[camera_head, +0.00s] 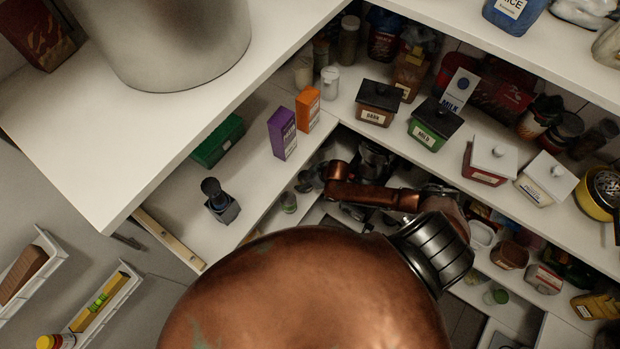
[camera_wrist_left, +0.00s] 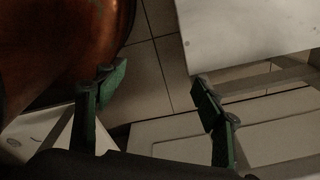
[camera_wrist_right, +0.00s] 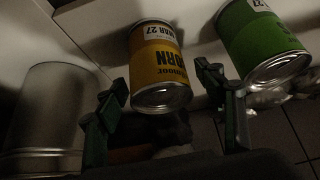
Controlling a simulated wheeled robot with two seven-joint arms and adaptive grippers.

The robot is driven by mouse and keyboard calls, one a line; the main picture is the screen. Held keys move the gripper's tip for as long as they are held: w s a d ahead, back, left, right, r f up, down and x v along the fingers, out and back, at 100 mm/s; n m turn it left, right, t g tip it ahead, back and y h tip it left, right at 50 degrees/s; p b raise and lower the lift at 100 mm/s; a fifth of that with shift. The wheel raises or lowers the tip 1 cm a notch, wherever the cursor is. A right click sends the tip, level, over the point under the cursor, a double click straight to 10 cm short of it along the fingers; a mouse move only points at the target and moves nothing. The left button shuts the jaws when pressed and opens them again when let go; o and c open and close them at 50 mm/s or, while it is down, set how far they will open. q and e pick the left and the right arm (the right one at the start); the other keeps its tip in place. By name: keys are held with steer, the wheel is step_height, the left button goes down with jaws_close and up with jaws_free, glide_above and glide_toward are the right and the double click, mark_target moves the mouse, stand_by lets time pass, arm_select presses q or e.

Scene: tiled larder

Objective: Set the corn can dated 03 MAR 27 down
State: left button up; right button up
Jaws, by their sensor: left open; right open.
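The yellow corn can (camera_wrist_right: 157,62) shows in the right wrist view, its label upside down in the picture. I read CORN and MAR 27; the day number is not legible. One metal end faces the camera. My right gripper (camera_wrist_right: 161,82) is open, a finger on each side of the can's near end. I cannot tell whether either finger touches it. In the head view my right arm reaches into the lower shelves, and the can cannot be made out. My left gripper (camera_wrist_left: 157,78) is open and empty above the floor tiles in the left wrist view.
A green can (camera_wrist_right: 262,45) stands close to the corn can's right in the right wrist view; a grey metal cylinder (camera_wrist_right: 45,110) is at left. In the head view, a purple box (camera_head: 283,134), an orange box (camera_head: 308,109) and lidded jars crowd the shelf above my right arm.

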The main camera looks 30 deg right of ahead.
steer(key=p+v, duration=0.1)
steer(key=v, duration=1)
steer(key=shift+s+r, duration=0.2)
steer(key=shift+r, duration=0.15)
